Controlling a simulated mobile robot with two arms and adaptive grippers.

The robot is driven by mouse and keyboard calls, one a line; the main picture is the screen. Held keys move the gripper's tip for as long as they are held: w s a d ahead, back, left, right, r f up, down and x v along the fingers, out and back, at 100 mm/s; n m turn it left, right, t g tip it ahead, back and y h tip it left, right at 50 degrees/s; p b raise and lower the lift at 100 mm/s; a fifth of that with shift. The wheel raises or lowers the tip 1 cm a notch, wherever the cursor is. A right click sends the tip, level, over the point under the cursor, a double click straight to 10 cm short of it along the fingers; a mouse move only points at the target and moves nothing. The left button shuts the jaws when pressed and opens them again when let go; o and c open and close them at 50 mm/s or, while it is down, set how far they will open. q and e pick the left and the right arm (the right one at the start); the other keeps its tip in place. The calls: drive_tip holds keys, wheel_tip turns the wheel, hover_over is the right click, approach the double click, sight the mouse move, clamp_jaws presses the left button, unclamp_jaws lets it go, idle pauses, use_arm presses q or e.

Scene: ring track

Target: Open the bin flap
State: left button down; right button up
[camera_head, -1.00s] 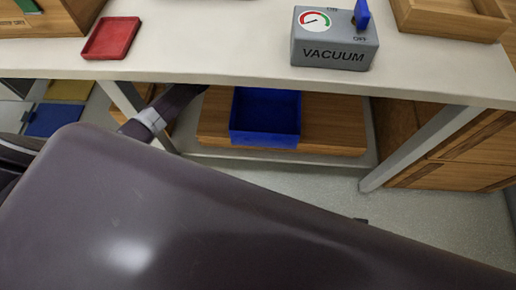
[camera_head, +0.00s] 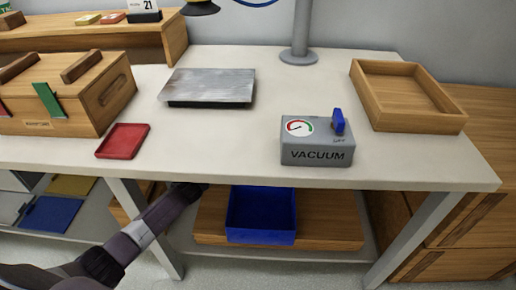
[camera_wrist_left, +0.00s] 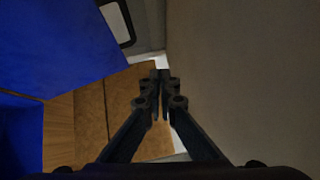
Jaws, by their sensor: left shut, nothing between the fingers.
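A blue bin (camera_head: 261,236) stands on a wooden board under the workbench in the head view. I cannot make out a separate flap on it. In the left wrist view a large blue panel (camera_wrist_left: 60,45) fills the upper left, with more blue below it at the left edge; I cannot tell if the panel is the flap. My left arm reaches under the bench to the left of the bin, its end hidden by the bench edge. In the left wrist view my left gripper (camera_wrist_left: 161,80) is shut and empty, right of the blue panel and apart from it. My right gripper is out of view.
The bench top (camera_head: 225,135) hangs over the bin, with a leg (camera_head: 150,230) close to my arm. On top are a vacuum box (camera_head: 317,152), a red tray (camera_head: 123,141) and a wooden tray (camera_head: 410,95). Blue and yellow panels (camera_head: 50,214) show at lower left.

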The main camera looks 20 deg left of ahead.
use_arm(q)
drive_tip(key=s+a+r+p, duration=0.1)
drive_tip(key=s+a, duration=0.4)
drive_tip(key=s, duration=0.2)
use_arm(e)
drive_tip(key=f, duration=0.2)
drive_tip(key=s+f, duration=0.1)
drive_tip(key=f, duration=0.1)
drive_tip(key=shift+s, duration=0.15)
